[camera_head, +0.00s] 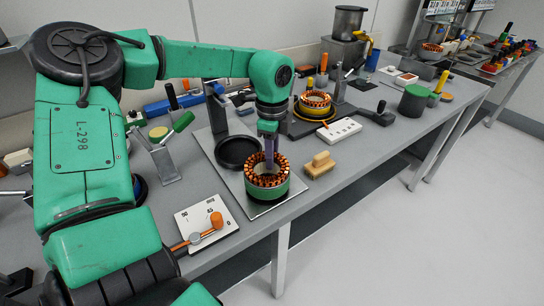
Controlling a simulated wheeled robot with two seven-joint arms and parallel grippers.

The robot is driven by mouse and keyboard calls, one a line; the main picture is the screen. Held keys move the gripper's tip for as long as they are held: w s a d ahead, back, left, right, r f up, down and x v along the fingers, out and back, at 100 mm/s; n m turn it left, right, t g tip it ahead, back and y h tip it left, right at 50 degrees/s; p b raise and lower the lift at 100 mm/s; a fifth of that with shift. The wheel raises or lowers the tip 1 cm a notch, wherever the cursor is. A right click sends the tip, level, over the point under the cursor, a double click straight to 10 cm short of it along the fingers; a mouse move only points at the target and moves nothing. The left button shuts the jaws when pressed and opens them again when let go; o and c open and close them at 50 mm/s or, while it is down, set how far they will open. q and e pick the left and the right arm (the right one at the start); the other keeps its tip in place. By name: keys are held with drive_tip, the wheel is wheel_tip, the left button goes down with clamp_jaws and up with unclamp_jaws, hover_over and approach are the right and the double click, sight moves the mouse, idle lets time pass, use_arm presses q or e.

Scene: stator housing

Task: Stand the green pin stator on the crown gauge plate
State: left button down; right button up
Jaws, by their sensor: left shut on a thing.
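The green pin stator (268,190) is a green ring with copper windings around its open top. It is upright over the front right part of a shiny grey plate (217,165); I cannot tell whether it touches the plate. My left gripper (270,160) reaches down from above and is shut on the stator's wall, with its fingertips partly hidden in the ring. A round black dish (238,151) sits on the same plate, just behind and left of the stator. No label shows which plate is the crown gauge plate. My right gripper is not in view.
A white plate with an angle scale and orange-knobbed lever (206,222) lies front left. A tan wooden block (320,164) and a white strip (339,130) lie to the right. A yellow-based stator (314,104) stands behind. The table's front edge is close to the grey plate.

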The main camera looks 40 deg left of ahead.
use_arm(q)
drive_tip(key=shift+w+f, duration=0.1)
drive_tip(key=shift+f, duration=0.4)
drive_tip(key=c, duration=1.1)
unclamp_jaws()
drive_tip(key=shift+f, duration=0.15)
drive_tip(key=o, duration=0.4)
drive_tip(key=shift+o, duration=0.2)
